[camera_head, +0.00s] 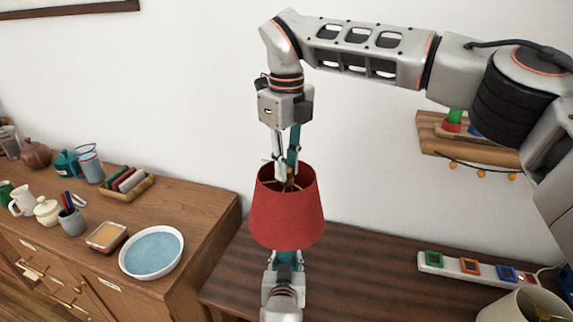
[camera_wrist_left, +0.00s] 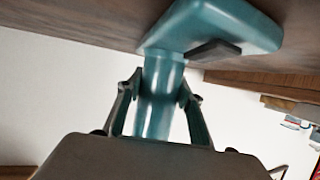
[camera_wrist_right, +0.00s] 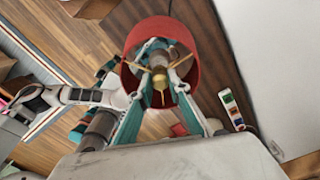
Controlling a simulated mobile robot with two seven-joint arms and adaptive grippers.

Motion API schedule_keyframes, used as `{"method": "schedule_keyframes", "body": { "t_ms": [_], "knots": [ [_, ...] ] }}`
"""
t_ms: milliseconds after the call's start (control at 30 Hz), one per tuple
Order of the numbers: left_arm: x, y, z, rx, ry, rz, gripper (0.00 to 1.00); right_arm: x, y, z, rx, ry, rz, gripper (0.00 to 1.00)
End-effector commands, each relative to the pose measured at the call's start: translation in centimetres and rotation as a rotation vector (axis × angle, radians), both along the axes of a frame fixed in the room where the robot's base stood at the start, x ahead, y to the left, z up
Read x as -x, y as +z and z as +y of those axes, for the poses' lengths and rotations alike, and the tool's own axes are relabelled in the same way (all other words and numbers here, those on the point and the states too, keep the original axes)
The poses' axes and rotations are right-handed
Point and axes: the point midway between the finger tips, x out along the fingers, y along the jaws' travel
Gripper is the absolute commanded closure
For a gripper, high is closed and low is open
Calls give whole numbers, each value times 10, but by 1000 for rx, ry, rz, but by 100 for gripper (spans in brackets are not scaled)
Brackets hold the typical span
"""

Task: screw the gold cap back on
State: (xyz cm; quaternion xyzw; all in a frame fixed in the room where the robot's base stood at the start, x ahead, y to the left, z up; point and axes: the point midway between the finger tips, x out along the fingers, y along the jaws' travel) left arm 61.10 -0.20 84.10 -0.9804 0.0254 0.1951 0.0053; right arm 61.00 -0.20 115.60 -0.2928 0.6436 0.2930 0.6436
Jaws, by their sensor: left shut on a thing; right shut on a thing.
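The lamp's red shade (camera_head: 287,215) stands upright over the dark wooden table. The small gold cap (camera_wrist_right: 160,79) is at the centre of the thin gold spokes in the shade's top opening. My right gripper (camera_head: 287,176) reaches down from above and is shut on the cap; its fingers show around it in the right wrist view. My left gripper (camera_wrist_left: 160,100) is below the shade, shut on the teal lamp stem (camera_wrist_left: 158,115). The teal lamp foot (camera_wrist_left: 225,25) shows beyond the fingers. The shade hides most of the lamp body in the head view, and the cap's thread is hidden.
A power strip with coloured squares (camera_head: 475,268) lies on the table at the right. A cream round object (camera_head: 525,306) is at the lower right. A wooden wall shelf (camera_head: 430,135) hangs behind my right arm. A cabinet at left holds a bowl (camera_head: 124,262) and several jugs.

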Motion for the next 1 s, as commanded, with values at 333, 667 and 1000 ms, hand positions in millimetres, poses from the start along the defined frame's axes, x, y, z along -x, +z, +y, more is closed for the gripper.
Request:
{"method": "schedule_keyframes", "body": {
  "t_ms": [333, 667, 1000],
  "knots": [
    [0, 0, 0, 0, 0, -1, 100, 0, 0, 0, 0, 1, 0, 63],
    [0, 0, 0, 0, 0, -1, 100, 0, 12, 0, 0, 1, -1, 63],
    [0, 0, 0, 0, 0, 0, 100, -1, 78, 0, 1, -1, -4, 63]
  ]
}}
